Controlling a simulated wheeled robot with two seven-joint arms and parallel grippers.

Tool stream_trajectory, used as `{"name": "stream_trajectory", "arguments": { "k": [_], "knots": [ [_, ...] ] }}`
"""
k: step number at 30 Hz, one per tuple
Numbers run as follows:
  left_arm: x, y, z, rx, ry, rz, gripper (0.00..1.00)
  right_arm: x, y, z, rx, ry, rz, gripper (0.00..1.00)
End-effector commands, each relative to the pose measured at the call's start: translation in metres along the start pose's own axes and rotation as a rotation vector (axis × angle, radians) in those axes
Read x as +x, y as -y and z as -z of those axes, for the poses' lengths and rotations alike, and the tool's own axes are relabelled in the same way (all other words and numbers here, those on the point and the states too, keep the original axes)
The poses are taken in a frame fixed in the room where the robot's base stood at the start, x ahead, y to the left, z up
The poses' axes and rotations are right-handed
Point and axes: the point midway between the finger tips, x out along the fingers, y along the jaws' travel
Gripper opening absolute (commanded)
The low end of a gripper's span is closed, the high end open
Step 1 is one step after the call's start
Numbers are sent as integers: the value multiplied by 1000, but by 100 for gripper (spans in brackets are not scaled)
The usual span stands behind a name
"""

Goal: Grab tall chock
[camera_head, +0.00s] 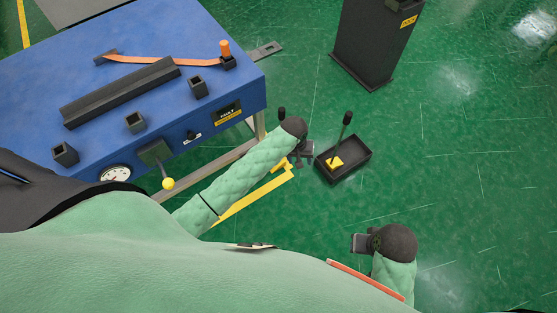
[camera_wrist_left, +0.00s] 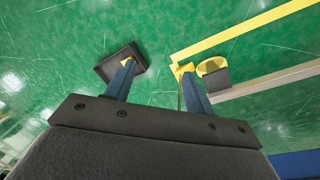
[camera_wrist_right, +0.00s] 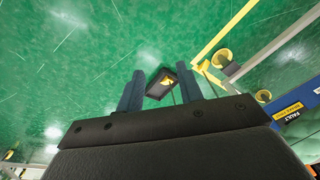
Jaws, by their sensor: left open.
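A yellow chock with a long black-topped handle (camera_head: 336,162) stands in a black tray (camera_head: 360,171) on the green floor. The tray also shows in the left wrist view (camera_wrist_left: 104,68) and right wrist view (camera_wrist_right: 153,92). Another black-topped handle (camera_head: 282,113) rises behind my left forearm, with yellow parts below it mostly hidden. In the left wrist view a yellow piece with a thin rod (camera_wrist_left: 182,69) is by the right finger. I cannot tell which chock is taller. My left gripper (camera_head: 303,153) is open, just left of the tray. My right gripper (camera_head: 357,243) is open and empty, nearer my body.
A blue workbench (camera_head: 180,30) with black blocks, an orange strap and a yellow-knobbed lever (camera_head: 168,183) fills the left. A dark cabinet (camera_head: 370,45) stands beyond the tray. Yellow floor lines (camera_head: 250,203) run beside the bench. Floor on the right is clear.

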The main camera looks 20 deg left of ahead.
Motion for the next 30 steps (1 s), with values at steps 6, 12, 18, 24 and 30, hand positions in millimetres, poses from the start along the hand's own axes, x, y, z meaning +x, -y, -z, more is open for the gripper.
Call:
{"name": "stream_trajectory", "arguments": {
  "k": [6, 12, 18, 24, 30],
  "knots": [
    [8, 16, 85, -151, 3, 52, 54, 3, 1, -7, 0, 11, 2, 36],
    [3, 44, 162, -319, -7, 103, 54, 6, 0, -5, -1, 7, 0, 36],
    [-11, 73, 221, -466, -24, 139, 54, 7, -1, 2, -1, -1, -2, 36],
    [-20, 88, 246, -537, -34, 152, 54, 8, -1, 5, -1, -4, -1, 36],
    [-8, 92, 249, -547, -35, 155, 54, 9, 0, 4, 1, -4, 1, 36]
  ]
}}
